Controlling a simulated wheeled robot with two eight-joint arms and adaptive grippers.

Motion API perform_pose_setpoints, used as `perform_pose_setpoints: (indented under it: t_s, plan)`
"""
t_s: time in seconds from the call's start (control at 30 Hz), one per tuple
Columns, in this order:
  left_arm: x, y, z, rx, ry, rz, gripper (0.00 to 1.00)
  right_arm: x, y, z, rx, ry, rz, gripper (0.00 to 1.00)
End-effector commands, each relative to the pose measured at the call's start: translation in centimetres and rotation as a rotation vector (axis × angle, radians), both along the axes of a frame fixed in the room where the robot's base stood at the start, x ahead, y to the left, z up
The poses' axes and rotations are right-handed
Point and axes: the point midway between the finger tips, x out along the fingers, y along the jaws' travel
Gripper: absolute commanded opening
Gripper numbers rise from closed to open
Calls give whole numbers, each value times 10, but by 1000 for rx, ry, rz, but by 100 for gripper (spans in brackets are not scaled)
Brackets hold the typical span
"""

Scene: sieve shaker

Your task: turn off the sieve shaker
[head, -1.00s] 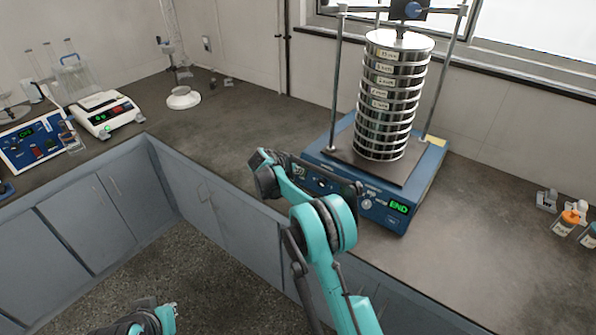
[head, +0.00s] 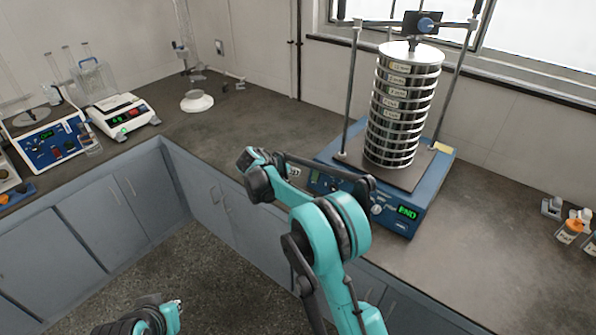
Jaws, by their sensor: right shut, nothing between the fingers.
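The sieve shaker (head: 425,205) stands on the counter, a blue box with a tall stack of steel sieves (head: 403,110) clamped between two rods. Its front display (head: 408,213) shows green "END". A pale round knob (head: 377,210) and small buttons sit left of the display. My right arm reaches up from the bottom and bends in front of the shaker. My right gripper (head: 368,187) is dark, shut and empty, close before the front panel. It hides part of the panel; I cannot tell if it touches. Part of my left arm shows at the bottom left, without a clear gripper.
A white device (head: 122,115) with a green light and a blue control box (head: 48,145) stand on the left counter. A white-based stand (head: 197,102) is at the back. Small bottles (head: 572,228) stand at far right.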

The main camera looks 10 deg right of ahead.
Motion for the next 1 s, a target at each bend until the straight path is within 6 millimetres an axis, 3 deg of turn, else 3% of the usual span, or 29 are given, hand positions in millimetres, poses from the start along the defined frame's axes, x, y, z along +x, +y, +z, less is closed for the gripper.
perform_pose_setpoints:
  t_s: [0.37,0.6,0.83,1.0]
  plan:
    - [0,0,0,0,0,0,0,-1,2,1,0,1,1,0]
    - [0,0,-16,0,0,0,0,-10,1,-10,-1,-1,1,0]
    - [0,0,-13,0,0,0,0,-9,0,-8,-1,-1,1,0]
    - [0,0,-18,0,0,0,0,-3,-7,-18,0,-1,1,0]
